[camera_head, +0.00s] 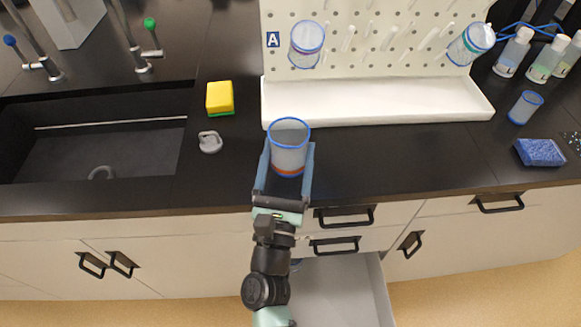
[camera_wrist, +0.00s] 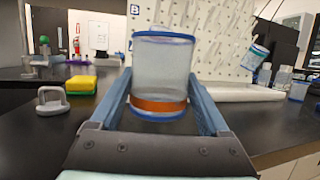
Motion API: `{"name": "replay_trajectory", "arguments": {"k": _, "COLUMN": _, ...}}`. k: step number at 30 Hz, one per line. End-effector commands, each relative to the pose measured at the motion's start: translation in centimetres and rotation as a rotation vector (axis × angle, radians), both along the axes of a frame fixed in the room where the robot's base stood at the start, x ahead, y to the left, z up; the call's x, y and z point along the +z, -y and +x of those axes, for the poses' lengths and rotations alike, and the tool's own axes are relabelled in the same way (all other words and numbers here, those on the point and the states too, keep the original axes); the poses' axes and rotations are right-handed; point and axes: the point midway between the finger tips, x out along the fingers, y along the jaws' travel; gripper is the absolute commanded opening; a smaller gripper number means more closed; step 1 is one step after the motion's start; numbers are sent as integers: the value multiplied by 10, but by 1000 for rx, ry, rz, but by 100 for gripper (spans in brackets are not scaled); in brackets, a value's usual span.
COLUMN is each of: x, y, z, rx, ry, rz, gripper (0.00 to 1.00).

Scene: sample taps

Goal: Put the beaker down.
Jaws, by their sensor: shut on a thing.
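The beaker (camera_head: 289,150) is clear with a blue rim and an orange band near its base. My gripper (camera_head: 286,160) is shut on it, with one finger on each side. In the wrist view the beaker (camera_wrist: 163,78) stands upright between the fingers of my gripper (camera_wrist: 162,105). It is over the front part of the black counter (camera_head: 400,157), right of the sink. I cannot tell whether its base touches the counter.
A yellow sponge (camera_head: 220,97) and a grey handled object (camera_head: 210,142) lie to the left. A white pegboard (camera_head: 380,40) with a tray (camera_head: 380,105) stands behind. A small blue-rimmed cup (camera_head: 525,107) and a blue sponge (camera_head: 540,152) are at the right. An open drawer (camera_head: 340,290) is below.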

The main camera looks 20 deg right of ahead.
Motion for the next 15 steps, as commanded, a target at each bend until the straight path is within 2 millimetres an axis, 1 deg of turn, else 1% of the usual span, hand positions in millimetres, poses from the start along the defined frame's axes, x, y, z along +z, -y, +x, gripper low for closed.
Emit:
{"name": "replay_trajectory", "arguments": {"k": 3, "x": -19, "y": 0, "z": 0, "rx": 0, "ry": -2, "rz": -2, "gripper": 18}}
{"name": "replay_trajectory", "arguments": {"k": 7, "x": -34, "y": 0, "z": 0, "rx": 1, "ry": -1, "rz": -1, "gripper": 18}}
{"name": "replay_trajectory", "arguments": {"k": 9, "x": -36, "y": -1, "z": 0, "rx": 2, "ry": 0, "rz": -2, "gripper": 18}}
{"name": "replay_trajectory", "arguments": {"k": 15, "x": -36, "y": 0, "z": 0, "rx": 1, "ry": 2, "rz": -1, "gripper": 18}}
